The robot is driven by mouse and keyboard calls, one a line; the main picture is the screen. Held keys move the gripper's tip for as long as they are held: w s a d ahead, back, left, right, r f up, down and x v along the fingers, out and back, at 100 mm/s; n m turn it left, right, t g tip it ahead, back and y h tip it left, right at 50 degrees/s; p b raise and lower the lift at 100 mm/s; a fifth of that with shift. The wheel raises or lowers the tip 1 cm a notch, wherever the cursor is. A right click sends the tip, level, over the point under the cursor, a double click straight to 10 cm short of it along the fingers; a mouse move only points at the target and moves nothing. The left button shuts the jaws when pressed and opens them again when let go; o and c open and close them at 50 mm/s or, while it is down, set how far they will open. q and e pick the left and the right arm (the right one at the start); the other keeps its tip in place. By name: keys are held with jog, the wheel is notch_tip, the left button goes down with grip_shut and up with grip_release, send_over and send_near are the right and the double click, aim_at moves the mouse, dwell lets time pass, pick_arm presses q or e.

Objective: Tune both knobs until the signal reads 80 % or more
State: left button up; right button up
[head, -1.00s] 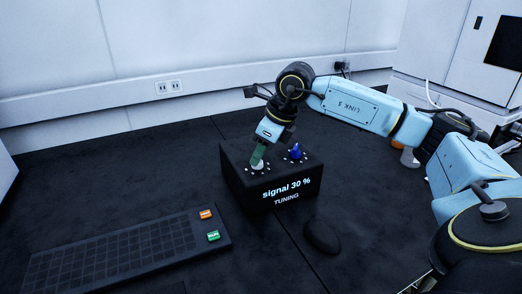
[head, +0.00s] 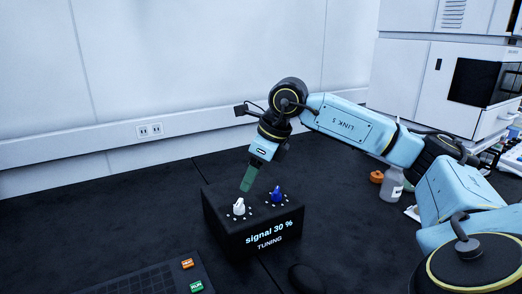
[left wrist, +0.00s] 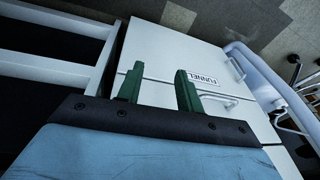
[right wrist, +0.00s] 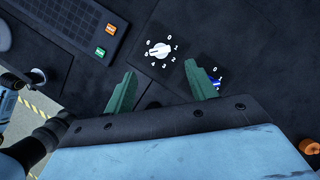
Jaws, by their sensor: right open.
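The black tuning box (head: 222,226) stands on the dark bench, its front reading "signal 30 %" and "TUNING". On its top are a white knob (head: 239,206) on the left and a blue knob (head: 277,194) on the right. My right gripper (head: 247,187) is open and empty just above the white knob, apart from it. In the right wrist view the white knob (right wrist: 159,50) sits beyond the fingertips inside a ring of numbers; its exact setting is unclear. My left gripper (left wrist: 158,82) is open and empty.
A black keypad (head: 150,284) with an orange key (head: 187,263) and a green key (head: 196,286) lies front left. A dark mouse-like object (head: 305,280) lies in front of the box. A bottle (head: 393,184) stands right. White drawers (left wrist: 170,50) labelled FUNNEL face my left gripper.

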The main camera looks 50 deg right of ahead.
pick_arm(q)
jog(key=f, duration=0.1)
jog(key=s+a+f, duration=0.1)
jog(key=f+p, duration=0.1)
jog(key=shift+s+a, duration=0.35)
jog(key=shift+s, duration=0.05)
pick_arm(e)
jog(key=v, duration=0.5)
jog(key=shift+s+r, duration=0.1)
jog(key=shift+r, duration=0.2)
